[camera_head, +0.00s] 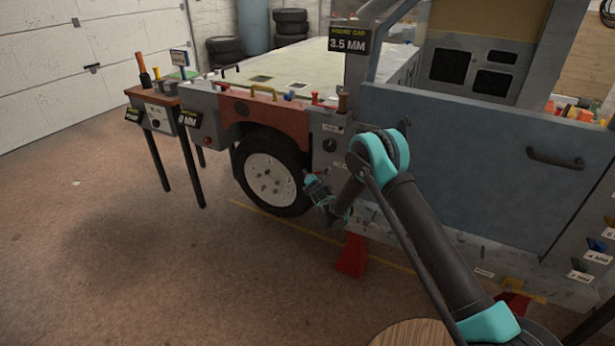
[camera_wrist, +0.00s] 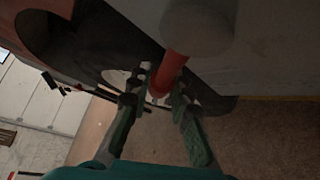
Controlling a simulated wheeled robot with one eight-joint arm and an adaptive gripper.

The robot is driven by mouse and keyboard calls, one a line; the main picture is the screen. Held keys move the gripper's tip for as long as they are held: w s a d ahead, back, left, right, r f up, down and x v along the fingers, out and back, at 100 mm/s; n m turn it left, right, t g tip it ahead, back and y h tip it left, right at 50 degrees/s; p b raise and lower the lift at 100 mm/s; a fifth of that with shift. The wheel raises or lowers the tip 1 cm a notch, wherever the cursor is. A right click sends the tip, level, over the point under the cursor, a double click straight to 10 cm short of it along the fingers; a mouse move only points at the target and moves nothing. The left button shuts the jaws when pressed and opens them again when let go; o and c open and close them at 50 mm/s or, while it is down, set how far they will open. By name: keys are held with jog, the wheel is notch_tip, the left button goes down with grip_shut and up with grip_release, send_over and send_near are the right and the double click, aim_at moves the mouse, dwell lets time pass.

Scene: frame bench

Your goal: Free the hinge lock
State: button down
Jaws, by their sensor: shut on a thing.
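In the wrist view a red rod (camera_wrist: 172,66) stands out from a round grey boss (camera_wrist: 198,22) on the grey body panel. My gripper (camera_wrist: 161,88) has its two dark fingers on either side of the rod's end and is shut on it. In the head view my gripper (camera_head: 316,187) is low beside the wheel, at the grey panel (camera_head: 328,128) right of the red fender. The rod is hidden there behind my gripper. I cannot tell from the frames whether the rod is the hinge lock or how its lock is set.
The wheel (camera_head: 272,183) is close on the left of my gripper. A blue-grey door (camera_head: 455,160) with a dark handle is on the right. A red stand (camera_head: 352,256) is below. A small bench (camera_head: 155,105) stands at left.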

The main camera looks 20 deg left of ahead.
jog(key=c, duration=1.4)
grip_release()
jog(key=shift+o, duration=0.2)
jog(key=v, duration=1.2)
jog(key=shift+c, duration=0.6)
